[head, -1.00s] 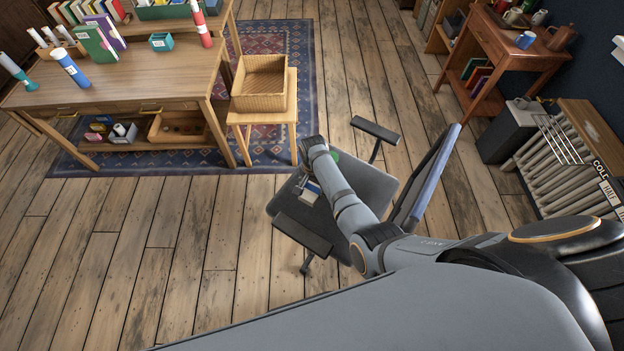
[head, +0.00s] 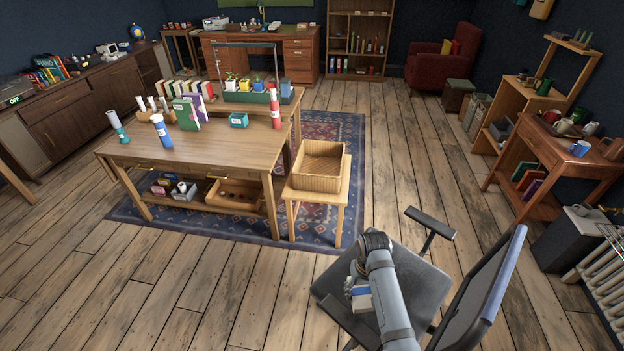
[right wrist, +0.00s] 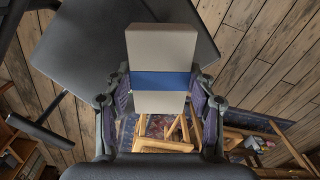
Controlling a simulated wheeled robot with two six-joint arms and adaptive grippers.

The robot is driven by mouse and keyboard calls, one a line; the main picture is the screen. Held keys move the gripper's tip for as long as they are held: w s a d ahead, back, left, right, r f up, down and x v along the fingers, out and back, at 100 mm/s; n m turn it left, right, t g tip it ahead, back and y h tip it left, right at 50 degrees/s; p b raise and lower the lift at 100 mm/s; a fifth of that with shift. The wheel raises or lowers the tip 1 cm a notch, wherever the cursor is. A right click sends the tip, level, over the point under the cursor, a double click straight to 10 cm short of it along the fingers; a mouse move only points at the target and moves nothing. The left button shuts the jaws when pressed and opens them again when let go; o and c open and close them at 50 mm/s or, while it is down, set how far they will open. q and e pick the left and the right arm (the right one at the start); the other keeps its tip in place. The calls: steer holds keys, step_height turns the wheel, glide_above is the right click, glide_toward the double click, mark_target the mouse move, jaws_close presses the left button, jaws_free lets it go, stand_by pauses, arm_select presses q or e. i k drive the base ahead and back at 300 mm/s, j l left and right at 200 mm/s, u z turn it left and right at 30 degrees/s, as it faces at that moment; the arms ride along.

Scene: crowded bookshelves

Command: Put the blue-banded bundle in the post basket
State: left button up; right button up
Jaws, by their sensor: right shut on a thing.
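The blue-banded bundle is a pale block with a blue band round its middle; it fills the centre of the right wrist view (right wrist: 161,48). My right gripper (right wrist: 160,100) is shut on it, one finger on each side. In the head view the bundle (head: 360,297) shows small beside my right gripper (head: 355,285), over the dark office chair. A woven wicker basket (head: 318,181), empty inside, stands on a small wooden stool beside the table. It is beyond and to the left of my right gripper. My left gripper is not in view.
The dark office chair (head: 415,285) with armrests is under and beside my right arm. A wooden table (head: 215,150) with tubes, books and a planter stands left of the basket. Bare floor (head: 200,290) lies in front of the table.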

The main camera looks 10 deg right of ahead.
mark_target(320, 165)
steer(key=i+j, duration=0.15)
steer(key=j, duration=0.2)
steer(key=i+j, duration=0.15)
steer(key=j, duration=0.2)
steer(key=i+j+z, duration=0.1)
steer(key=j, duration=0.2)
steer(key=i+j, duration=0.15)
steer(key=j, duration=0.2)
steer(key=i+j+z, duration=0.1)
steer(key=j, duration=0.25)
steer(key=i+l+z, duration=0.2)
steer(key=i, duration=2.15)
